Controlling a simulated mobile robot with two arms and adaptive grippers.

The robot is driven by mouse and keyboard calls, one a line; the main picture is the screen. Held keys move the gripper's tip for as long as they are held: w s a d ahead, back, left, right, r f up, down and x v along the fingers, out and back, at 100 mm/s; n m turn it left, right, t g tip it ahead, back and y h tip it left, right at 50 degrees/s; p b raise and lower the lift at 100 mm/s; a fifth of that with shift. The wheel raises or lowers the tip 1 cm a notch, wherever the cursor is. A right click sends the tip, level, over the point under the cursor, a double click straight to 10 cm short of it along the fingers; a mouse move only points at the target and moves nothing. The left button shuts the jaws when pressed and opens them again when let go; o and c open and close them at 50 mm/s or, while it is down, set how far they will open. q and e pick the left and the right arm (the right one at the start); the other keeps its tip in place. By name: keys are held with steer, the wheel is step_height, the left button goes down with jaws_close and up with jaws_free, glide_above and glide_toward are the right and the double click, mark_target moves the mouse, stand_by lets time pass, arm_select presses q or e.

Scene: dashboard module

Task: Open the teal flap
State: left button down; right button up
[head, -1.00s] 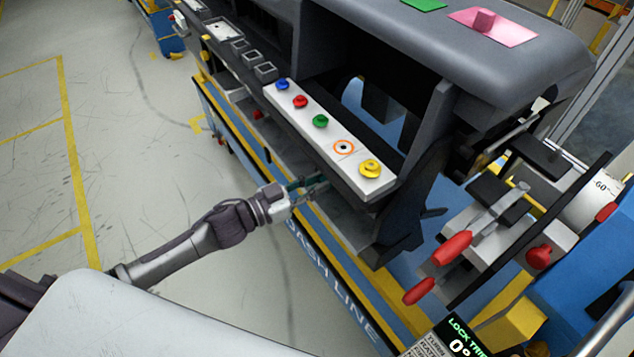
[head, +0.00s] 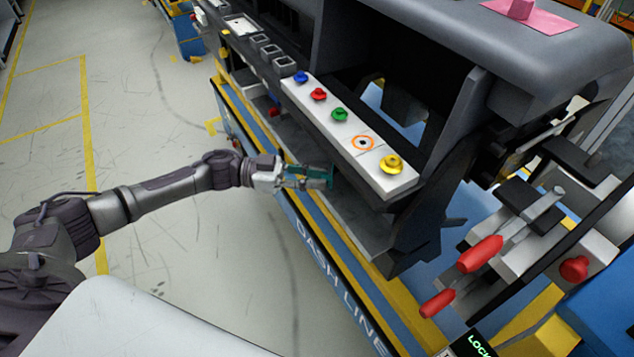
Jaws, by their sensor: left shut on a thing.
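My left gripper (head: 308,178) reaches in from the left to the front of the dashboard module, just below the white button strip. It is shut on a small teal piece (head: 318,170), which I take to be part of the teal flap. The fingers cover much of this piece, so the flap's full shape and how far open it is cannot be told. Below the strip, a dark grey recess (head: 362,222) shows to the right of the gripper. My right gripper is not in view.
The white button strip (head: 318,110) carries blue, red, green and yellow knobs and an orange-ringed spot, close above the gripper. Red-handled clamps (head: 480,254) stand at the right. The floor (head: 150,240) at the left is free.

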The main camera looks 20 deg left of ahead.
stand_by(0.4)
arm_select(q)
steer(key=c, duration=1.1)
jaws_free()
steer(key=v, duration=1.2)
steer(key=shift+w+a, duration=0.1)
